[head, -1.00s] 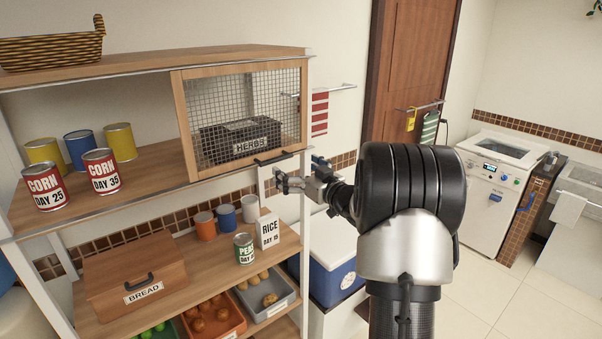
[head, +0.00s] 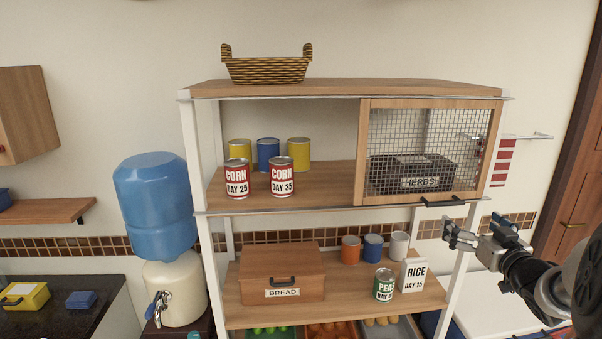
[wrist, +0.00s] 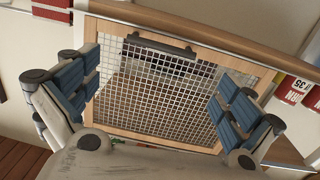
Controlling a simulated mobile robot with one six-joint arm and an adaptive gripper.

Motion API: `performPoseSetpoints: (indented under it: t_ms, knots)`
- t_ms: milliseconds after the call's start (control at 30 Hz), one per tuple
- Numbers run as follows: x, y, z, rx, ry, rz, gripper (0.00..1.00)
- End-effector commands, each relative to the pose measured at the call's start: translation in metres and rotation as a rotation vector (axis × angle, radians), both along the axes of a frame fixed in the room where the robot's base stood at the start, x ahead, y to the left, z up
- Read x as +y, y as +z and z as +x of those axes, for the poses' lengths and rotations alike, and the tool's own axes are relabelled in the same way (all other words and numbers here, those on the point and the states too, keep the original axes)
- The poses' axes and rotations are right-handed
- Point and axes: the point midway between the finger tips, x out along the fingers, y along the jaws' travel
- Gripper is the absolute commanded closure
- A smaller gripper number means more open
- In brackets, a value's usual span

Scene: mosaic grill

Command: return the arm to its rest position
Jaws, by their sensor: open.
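My gripper (head: 482,230) is at the right of the head view, in front of the shelf's right post and below the mesh door's handle. Its fingers are apart and nothing is between them. In the wrist view my gripper (wrist: 150,105) shows two blue-padded fingers spread wide. The mesh door (head: 430,140) with its wooden frame is closed over the right part of the middle shelf, and it fills the space beyond the fingers in the wrist view (wrist: 160,90). Its dark handle (head: 443,201) is apart from the fingers. A black HERBS box (head: 412,174) sits behind the mesh.
Corn cans (head: 281,177) stand left of the door. A RICE carton (head: 413,276), a PEAS can (head: 384,285) and a BREAD box (head: 282,274) stand on the lower shelf. A wicker basket (head: 266,69) sits on top. A water dispenser (head: 155,205) stands at left.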

Motion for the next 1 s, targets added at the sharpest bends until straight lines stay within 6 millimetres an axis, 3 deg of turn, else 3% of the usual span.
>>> performPoseSetpoints:
  t_ms: [133,267,367,700,833,1000]
  knots:
    - [0.042,-0.001,-0.005,0.113,-0.117,-0.057,0.0]
    - [0.087,-0.019,-0.037,0.266,-0.218,-0.067,0.0]
    - [0.126,-0.044,-0.078,0.401,-0.26,-0.053,0.0]
    - [0.264,-0.164,-0.254,0.881,-0.142,0.035,0.0]
    - [0.299,-0.197,-0.309,1.013,-0.051,0.05,0.0]
    - [0.321,-0.218,-0.348,1.107,0.022,0.056,0.0]
